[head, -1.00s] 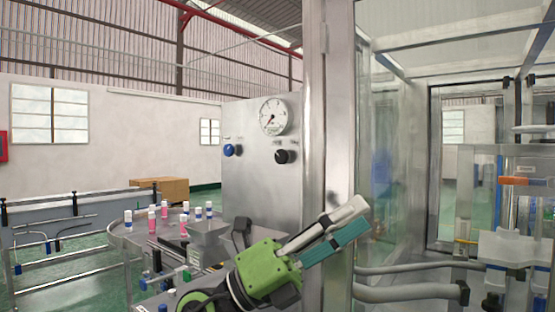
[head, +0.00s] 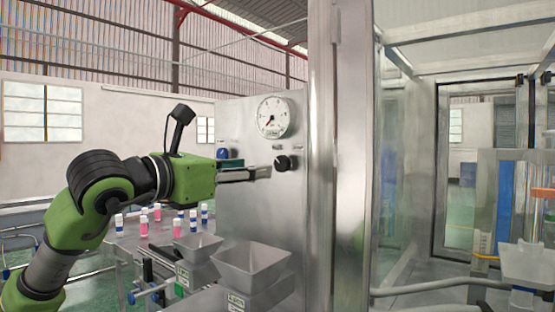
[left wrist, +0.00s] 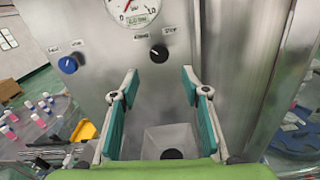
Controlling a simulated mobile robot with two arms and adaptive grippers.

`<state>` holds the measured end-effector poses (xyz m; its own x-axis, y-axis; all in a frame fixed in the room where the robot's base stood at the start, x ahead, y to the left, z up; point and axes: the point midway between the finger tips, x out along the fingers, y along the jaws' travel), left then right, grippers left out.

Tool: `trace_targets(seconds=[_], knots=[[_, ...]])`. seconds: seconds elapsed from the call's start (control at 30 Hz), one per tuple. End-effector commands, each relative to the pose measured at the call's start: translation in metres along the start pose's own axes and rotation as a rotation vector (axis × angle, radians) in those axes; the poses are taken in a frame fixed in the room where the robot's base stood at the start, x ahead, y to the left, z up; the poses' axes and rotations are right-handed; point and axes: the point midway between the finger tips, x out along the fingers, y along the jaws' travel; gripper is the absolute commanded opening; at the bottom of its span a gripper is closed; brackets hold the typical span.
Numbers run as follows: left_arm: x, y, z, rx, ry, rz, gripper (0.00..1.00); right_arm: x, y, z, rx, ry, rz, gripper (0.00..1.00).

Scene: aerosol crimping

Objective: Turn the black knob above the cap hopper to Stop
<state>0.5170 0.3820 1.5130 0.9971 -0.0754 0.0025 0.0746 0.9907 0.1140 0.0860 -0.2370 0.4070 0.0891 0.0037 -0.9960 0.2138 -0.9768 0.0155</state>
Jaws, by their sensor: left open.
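The black knob (head: 287,163) is on the front of the metal panel, below and right of the pressure gauge. In the left wrist view the knob (left wrist: 159,54) shows between and beyond the fingertips, with a small white mark toward its upper left. Two small labels are above it; the right one seems to read Stop. My left gripper (head: 264,172) is just left of the knob in the head view, its fingers pointing at it. In the left wrist view the left gripper (left wrist: 160,74) is open and empty, with teal pads apart. My right gripper is not in view.
A blue knob (left wrist: 68,64) is on the same panel to the left. The gauge (head: 276,117) is above. Grey hoppers (head: 250,262) stand below the gripper, near small pink and blue bottles (head: 144,228). A metal post (head: 338,200) stands right of the panel.

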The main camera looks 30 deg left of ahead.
Motion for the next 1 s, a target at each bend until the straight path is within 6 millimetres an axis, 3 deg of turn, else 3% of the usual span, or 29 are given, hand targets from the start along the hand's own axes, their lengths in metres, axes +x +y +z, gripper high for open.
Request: trace_targets(seconds=[0.03, 0.2, 0.4, 0.6, 0.87, 0.9, 1.0], knots=[[0.013, -0.001, 0.004, -0.003, 0.004, -0.005, 0.42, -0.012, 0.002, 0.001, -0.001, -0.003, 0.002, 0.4], [0.05, -0.001, 0.005, -0.003, 0.003, -0.005, 0.42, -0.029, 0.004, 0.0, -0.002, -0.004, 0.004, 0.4], [0.082, -0.001, 0.003, -0.003, 0.002, -0.005, 0.42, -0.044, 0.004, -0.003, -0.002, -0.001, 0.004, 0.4], [0.096, -0.002, 0.001, -0.001, 0.001, -0.004, 0.42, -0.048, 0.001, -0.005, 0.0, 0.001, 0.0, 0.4], [0.097, -0.001, -0.001, 0.0, 0.001, -0.003, 0.42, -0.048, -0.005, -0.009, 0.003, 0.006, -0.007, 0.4], [0.097, -0.001, -0.001, 0.0, 0.001, -0.003, 0.4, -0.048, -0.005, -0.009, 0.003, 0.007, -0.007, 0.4], [0.097, -0.001, -0.001, 0.0, 0.001, -0.003, 0.14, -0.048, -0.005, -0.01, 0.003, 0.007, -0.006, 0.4]])
